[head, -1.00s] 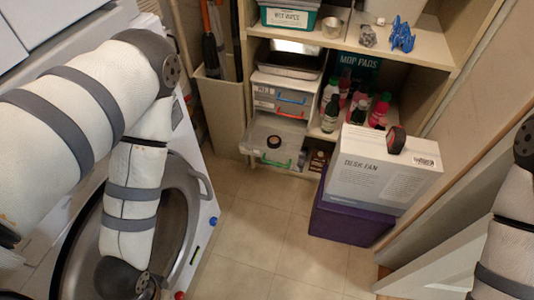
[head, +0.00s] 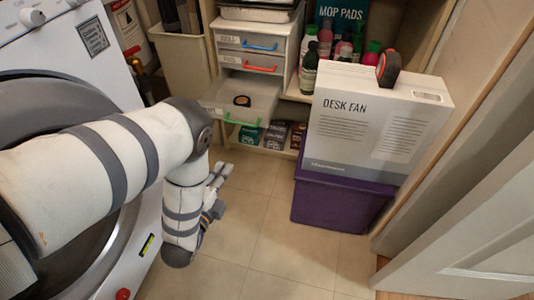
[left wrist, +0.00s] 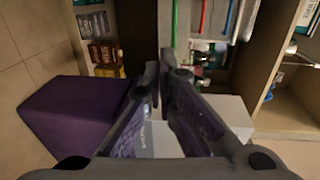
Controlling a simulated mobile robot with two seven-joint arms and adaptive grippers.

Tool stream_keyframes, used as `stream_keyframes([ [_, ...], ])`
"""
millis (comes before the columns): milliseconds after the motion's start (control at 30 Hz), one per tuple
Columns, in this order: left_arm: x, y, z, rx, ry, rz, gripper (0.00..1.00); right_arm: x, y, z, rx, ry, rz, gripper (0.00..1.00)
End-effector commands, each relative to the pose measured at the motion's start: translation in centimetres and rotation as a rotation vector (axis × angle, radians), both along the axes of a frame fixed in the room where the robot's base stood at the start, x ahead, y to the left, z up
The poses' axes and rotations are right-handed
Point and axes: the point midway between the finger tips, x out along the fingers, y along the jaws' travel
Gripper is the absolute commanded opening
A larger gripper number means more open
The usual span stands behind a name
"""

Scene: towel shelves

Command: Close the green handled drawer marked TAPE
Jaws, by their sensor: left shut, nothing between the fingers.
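The green handled drawer (head: 225,105) is the lowest of the small drawer unit. It is pulled out, with a dark tape roll (head: 242,100) lying inside. Its green handle (head: 243,123) faces me, and the handle also shows in the left wrist view (left wrist: 174,22) at the top. The label on its front is too small to read. My left gripper (head: 220,172) is shut and empty. It is in front of the drawer and below it in the picture, apart from the handle. My right gripper is not in view.
The blue handled (head: 260,46) and red handled (head: 250,67) drawers above are shut. A desk fan box (head: 365,125) stands on a purple bin (head: 340,205) to the right. Small boxes (head: 275,135) sit under the open drawer. A washer (head: 75,50) is at left. The floor between is clear.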

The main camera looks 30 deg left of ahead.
Motion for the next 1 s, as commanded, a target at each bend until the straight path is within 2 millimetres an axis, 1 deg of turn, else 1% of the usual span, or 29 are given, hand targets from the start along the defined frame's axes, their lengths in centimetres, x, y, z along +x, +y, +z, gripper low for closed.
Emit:
stream_keyframes([
  [67, 0.9, 0.2, 0.3, 0.011, -0.013, 0.000, 0.00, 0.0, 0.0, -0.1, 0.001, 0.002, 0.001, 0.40],
  [167, 2.5, 0.6, 0.2, 0.008, -0.011, -0.001, 0.00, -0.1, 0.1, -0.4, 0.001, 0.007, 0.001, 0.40],
  [500, 9.6, 2.3, -1.0, 0.006, -0.006, 0.000, 0.00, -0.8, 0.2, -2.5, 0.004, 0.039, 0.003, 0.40],
  [600, 11.3, 2.7, -0.6, 0.005, -0.007, 0.001, 0.00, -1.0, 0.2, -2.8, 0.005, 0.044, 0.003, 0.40],
  [700, 12.5, 3.0, -0.3, 0.003, -0.005, -0.001, 0.00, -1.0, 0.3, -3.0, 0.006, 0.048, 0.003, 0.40],
  [800, 13.2, 3.1, 0.0, 0.003, -0.005, -0.001, 0.00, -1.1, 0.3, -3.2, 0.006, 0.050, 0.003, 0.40],
  [1000, 13.4, 3.2, 0.1, 0.004, -0.004, -0.001, 0.00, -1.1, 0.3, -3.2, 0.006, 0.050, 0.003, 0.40],
])
